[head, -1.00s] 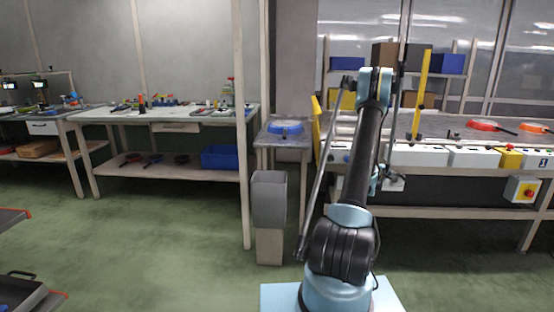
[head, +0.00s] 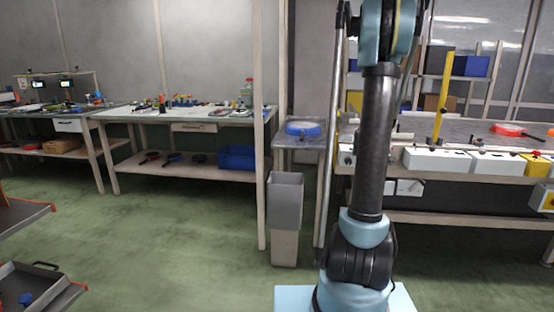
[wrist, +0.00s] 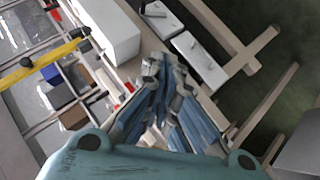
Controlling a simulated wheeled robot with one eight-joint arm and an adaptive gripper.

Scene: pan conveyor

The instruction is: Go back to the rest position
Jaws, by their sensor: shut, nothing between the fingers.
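My gripper (wrist: 158,72) shows in the wrist view with its blue-grey fingers drawn together and nothing between them. It is out of frame in the head view. There my arm stands nearly upright in front of the conveyor bench, and its upper end runs out of the top of the picture. In the wrist view the gripper hangs over the floor and the bench front, apart from any object.
A grey bin (head: 285,200) stands just left of my arm. Behind it is a small table with a blue pan (head: 302,128). The conveyor bench (head: 460,217) with an orange pan (head: 508,130) is at right. Green floor (head: 180,235) is open at left.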

